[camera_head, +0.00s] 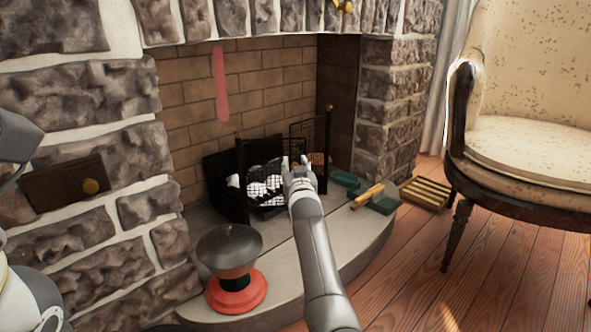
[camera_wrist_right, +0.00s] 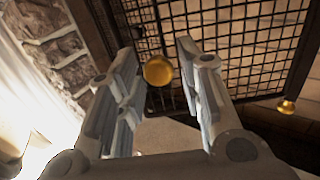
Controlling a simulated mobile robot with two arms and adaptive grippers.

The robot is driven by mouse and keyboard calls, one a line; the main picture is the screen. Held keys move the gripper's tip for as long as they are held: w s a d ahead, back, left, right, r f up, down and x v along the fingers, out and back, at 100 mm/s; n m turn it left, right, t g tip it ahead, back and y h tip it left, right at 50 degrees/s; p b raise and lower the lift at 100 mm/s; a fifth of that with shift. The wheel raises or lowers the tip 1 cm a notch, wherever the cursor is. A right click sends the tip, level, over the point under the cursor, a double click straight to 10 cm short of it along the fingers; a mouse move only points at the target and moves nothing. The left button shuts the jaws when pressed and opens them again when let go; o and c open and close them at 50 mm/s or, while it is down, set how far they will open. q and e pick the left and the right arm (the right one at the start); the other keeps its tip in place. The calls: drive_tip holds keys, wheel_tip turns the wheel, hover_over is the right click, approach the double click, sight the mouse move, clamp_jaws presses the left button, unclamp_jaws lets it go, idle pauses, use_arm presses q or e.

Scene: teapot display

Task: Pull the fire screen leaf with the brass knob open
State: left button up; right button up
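The black mesh fire screen (camera_head: 262,152) stands on the hearth in front of the fireplace opening. A mesh leaf (camera_wrist_right: 240,45) fills much of the right wrist view. The round brass knob (camera_wrist_right: 158,70) shows in front of the mesh, in the gap between the fingers of my right gripper (camera_wrist_right: 158,80). The fingers are spread, with visible space on both sides of the knob; contact does not show. In the head view my right gripper (camera_head: 297,168) is at the screen and hides part of it. Only grey parts of my left arm show at the left edge; its fingers are out of view.
A grey-topped object with a red base (camera_head: 237,292) stands at the hearth's front left. Green blocks (camera_head: 383,204) and a yellow stick (camera_head: 367,196) lie right of my arm. An upholstered chair (camera_head: 530,120) stands at the right. A second brass ball (camera_wrist_right: 286,105) shows in the wrist view.

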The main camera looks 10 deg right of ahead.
drive_tip(key=shift+o, duration=0.2)
wheel_tip(320, 180, up, 10)
idle(0.5)
drive_tip(key=shift+c, duration=0.3)
